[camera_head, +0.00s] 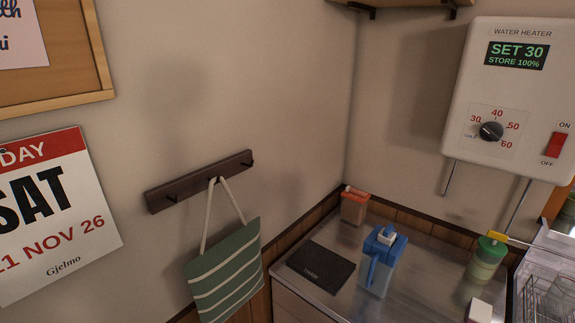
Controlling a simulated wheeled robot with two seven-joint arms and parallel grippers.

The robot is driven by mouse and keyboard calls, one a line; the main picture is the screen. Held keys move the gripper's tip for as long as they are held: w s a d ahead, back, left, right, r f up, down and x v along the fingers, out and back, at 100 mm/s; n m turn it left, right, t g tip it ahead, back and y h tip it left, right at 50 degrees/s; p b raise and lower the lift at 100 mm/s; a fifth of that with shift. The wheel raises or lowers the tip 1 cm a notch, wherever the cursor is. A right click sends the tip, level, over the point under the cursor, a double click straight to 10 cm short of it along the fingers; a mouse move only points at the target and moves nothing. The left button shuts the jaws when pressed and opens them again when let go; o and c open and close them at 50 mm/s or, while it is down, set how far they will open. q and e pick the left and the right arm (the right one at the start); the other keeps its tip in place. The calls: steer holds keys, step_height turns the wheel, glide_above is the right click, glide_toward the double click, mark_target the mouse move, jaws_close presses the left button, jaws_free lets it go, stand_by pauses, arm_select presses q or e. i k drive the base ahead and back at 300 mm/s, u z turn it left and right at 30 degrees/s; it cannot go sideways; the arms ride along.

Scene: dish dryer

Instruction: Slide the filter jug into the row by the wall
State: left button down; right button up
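The filter jug (377,272), with a blue lid and handle and a pale, see-through body, stands upright on the metal counter. A white piece shows on its lid. It stands just right of a black flat slab (321,267) and apart from the wall. An orange-lidded container (354,207) stands in the back corner by the wall. A green container with a yellow top (486,260) stands by the wall further right. Neither of my grippers is in view.
A white and reddish small item (479,311) is at the counter's front. A wire dish rack (548,298) is at the right edge. Bare counter (425,250) lies between jug and green container. A striped bag (225,272) hangs left of the counter; a water heater (515,95) is above.

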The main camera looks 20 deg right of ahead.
mark_target(379, 266)
steer(key=z, duration=1.2)
steer(key=k, duration=0.5)
steer(key=z, duration=1.8)
steer(key=i, duration=1.6)
steer(key=u, duration=2.2)
